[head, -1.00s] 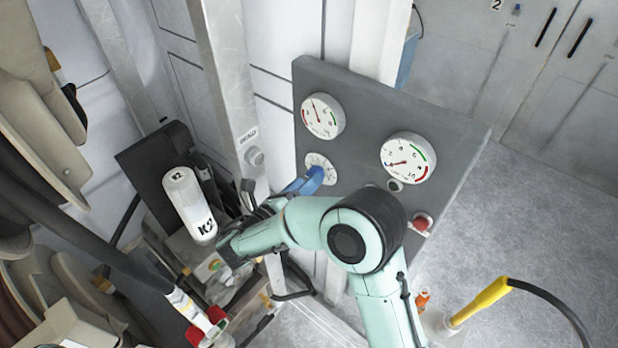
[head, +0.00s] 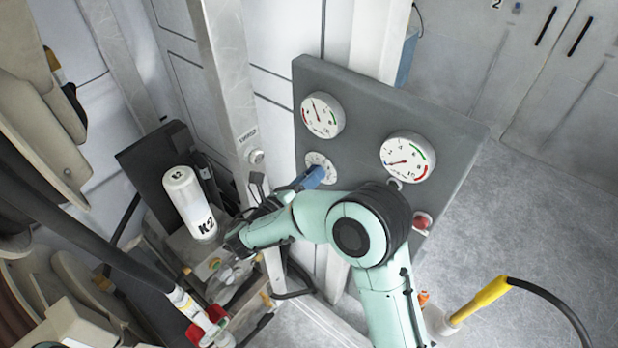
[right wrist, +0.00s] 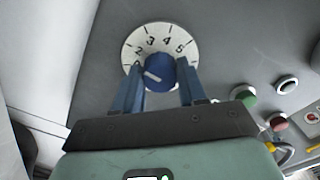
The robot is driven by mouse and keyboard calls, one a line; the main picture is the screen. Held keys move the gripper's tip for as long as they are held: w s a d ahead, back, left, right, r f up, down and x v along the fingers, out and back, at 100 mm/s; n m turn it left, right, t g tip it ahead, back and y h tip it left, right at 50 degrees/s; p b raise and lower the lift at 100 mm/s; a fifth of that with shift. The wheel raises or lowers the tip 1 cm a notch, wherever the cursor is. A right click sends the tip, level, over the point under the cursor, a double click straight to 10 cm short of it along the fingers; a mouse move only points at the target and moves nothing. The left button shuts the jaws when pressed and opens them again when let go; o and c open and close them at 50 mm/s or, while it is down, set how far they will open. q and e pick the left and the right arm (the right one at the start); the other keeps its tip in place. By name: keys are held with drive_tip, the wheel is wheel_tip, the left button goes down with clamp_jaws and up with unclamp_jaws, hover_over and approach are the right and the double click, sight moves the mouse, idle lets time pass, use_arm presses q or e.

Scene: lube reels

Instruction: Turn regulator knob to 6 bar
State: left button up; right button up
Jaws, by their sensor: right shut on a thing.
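The regulator knob (right wrist: 158,72) is blue with a white mark, in front of a white numbered dial (right wrist: 186,36) with 3, 4 and 5 readable. The mark lies on the knob's left part, toward the dial's low-number side; its exact reading is unclear. My right gripper (right wrist: 160,82) has its blue fingers on both sides of the knob and is shut on it. In the head view the dial (head: 325,160) shows on the grey panel, with my right gripper (head: 315,174) at it; the knob is mostly hidden there. My left gripper is not in view.
The grey panel (head: 450,150) carries a left gauge (head: 322,115) and a right gauge (head: 408,158), its needle pointing left. A red button (head: 421,221) sits beside my right arm. Open floor lies right.

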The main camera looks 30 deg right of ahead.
use_arm(q)
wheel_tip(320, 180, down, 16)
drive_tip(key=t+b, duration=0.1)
drive_tip(key=b, duration=1.5)
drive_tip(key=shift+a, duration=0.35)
use_arm(e)
drive_tip(key=shift+s+m, duration=0.1)
drive_tip(key=shift+m, duration=13.4)
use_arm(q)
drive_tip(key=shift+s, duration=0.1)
